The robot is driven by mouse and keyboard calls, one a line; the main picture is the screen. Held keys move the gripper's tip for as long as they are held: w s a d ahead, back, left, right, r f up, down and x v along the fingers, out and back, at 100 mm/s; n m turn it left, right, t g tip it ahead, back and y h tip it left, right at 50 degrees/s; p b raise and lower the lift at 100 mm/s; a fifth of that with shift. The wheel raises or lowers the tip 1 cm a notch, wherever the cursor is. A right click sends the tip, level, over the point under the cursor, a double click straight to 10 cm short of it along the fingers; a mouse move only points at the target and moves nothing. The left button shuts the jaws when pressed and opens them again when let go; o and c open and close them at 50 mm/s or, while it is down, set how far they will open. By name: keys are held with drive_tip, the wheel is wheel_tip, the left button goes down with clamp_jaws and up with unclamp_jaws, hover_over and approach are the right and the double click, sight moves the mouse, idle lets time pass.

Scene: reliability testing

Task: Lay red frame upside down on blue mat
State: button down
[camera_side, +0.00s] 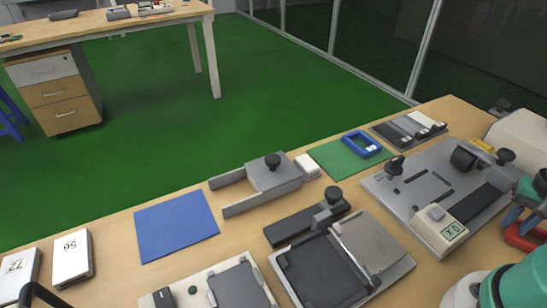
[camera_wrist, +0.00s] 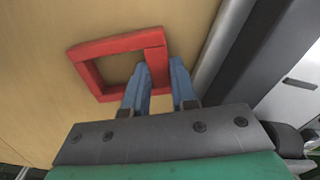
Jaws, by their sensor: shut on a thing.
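The red frame (camera_wrist: 112,45) is an open rectangle in the wrist view. My gripper (camera_wrist: 160,78) has its two blue fingers closed on one side bar of this frame. In the side view, my gripper (camera_side: 514,216) is at the right edge, and part of the red frame (camera_side: 518,238) shows below it, cut off by the picture edge. I cannot tell whether the frame touches the table. The blue mat (camera_side: 177,225) lies flat and empty on the table at the left of the side view, far from my gripper.
A grey test fixture with a display (camera_side: 440,228) stands just left of my gripper. A grey fork-shaped fixture (camera_side: 270,178) and a black clamp (camera_side: 308,220) stand between it and the mat. A blue frame (camera_side: 361,144) lies on a green mat (camera_side: 335,163). White numbered boxes (camera_side: 72,258) stand left of the blue mat.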

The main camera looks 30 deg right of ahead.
sight(514, 225)
drive_tip(key=c, duration=0.7)
unclamp_jaws()
wheel_tip(514, 225, up, 12)
drive_tip(key=w+a+n+t+h, duration=0.1)
drive_tip(key=w+a+n+t, duration=0.4)
drive_tip(key=w+a+n, duration=0.5)
drive_tip(key=w+a, duration=0.2)
drive_tip(key=w, duration=0.3)
drive_tip(key=shift+w+a+r+h, duration=0.2)
drive_tip(key=shift+w+h, duration=0.1)
drive_tip(key=shift+w, duration=0.1)
drive_tip(key=shift+o, duration=0.5)
drive_tip(key=w+a+n+t+y, duration=0.1)
drive_tip(key=w+a+n+t, duration=0.1)
drive_tip(key=a, duration=0.5)
drive_tip(key=shift+w+a+r+n+y, duration=0.15)
drive_tip(key=shift+a+r+n+y, duration=0.2)
drive_tip(key=shift+n, duration=0.35)
